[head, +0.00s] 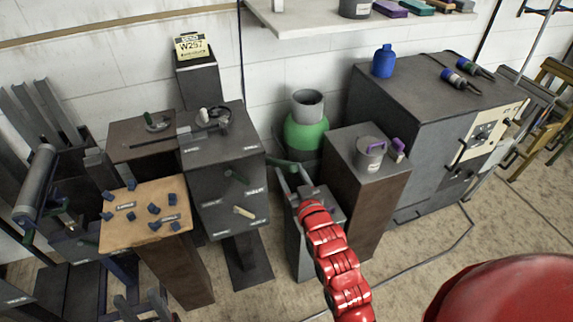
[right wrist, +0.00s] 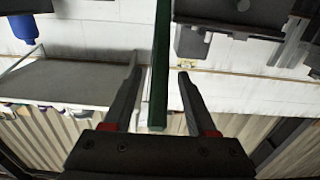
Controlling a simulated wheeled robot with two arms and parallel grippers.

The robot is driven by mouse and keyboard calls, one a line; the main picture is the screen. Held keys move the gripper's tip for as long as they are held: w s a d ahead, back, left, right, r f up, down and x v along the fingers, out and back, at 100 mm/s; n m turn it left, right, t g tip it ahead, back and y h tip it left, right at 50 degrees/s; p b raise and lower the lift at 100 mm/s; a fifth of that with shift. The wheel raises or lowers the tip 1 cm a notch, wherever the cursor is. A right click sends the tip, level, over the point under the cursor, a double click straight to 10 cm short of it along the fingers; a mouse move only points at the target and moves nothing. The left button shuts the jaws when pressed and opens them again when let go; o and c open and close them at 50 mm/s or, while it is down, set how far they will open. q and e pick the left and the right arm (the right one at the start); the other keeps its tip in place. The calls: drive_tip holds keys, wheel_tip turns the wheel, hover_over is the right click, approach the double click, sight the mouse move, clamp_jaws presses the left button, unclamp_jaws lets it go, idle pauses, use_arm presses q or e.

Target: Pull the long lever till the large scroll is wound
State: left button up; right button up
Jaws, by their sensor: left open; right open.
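A long green bar, which looks like the long lever (head: 281,163), sticks out to the right of a dark box in the head view. In the right wrist view the green bar (right wrist: 158,80) comes down from the top, and its end lies between my right gripper's fingers (right wrist: 155,90). Both fingers are apart from it; its depth is unclear. My right gripper (head: 294,182) is open at the end of the red arm. A grey cylinder, perhaps the large scroll (head: 36,180), leans on a dark frame at the left. My left gripper (head: 140,303) seems to be the open prongs at the bottom left.
A dark labelled box (head: 222,170) and a wooden-topped stand (head: 120,235) with several blue pieces stand left of the right gripper. A green canister (head: 306,135) is behind it. A brown pedestal (head: 350,215) with a grey mug and a large cabinet (head: 430,110) stand to its right.

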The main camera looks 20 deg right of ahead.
sight(277, 163)
drive_tip(key=shift+w, duration=1.55)
clamp_jaws()
